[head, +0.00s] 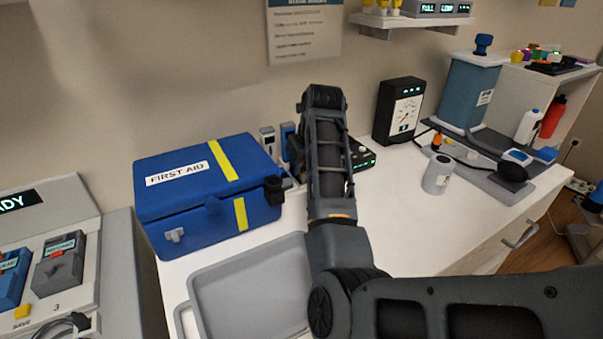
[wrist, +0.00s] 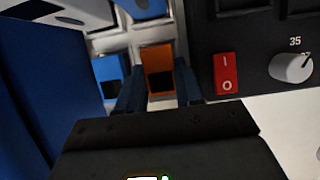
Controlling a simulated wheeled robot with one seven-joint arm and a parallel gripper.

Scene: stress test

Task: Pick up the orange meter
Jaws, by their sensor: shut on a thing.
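The orange meter (wrist: 156,60) shows in the wrist view as an orange body with a dark face, in a pale holder. The two fingers of my gripper (wrist: 159,92) stand on either side of its lower part, shut on it. It appears still within the holder; whether it is lifted at all I cannot tell. In the head view my own arm hides both the orange meter and my fingertips, behind the first aid box.
A blue meter (wrist: 111,76) sits just left of the orange one. The blue first aid box (head: 205,190) stands close on the left. A black device with a red switch (wrist: 226,73) and a white knob (wrist: 291,67) is close on the right. A grey tray (head: 250,290) lies in front.

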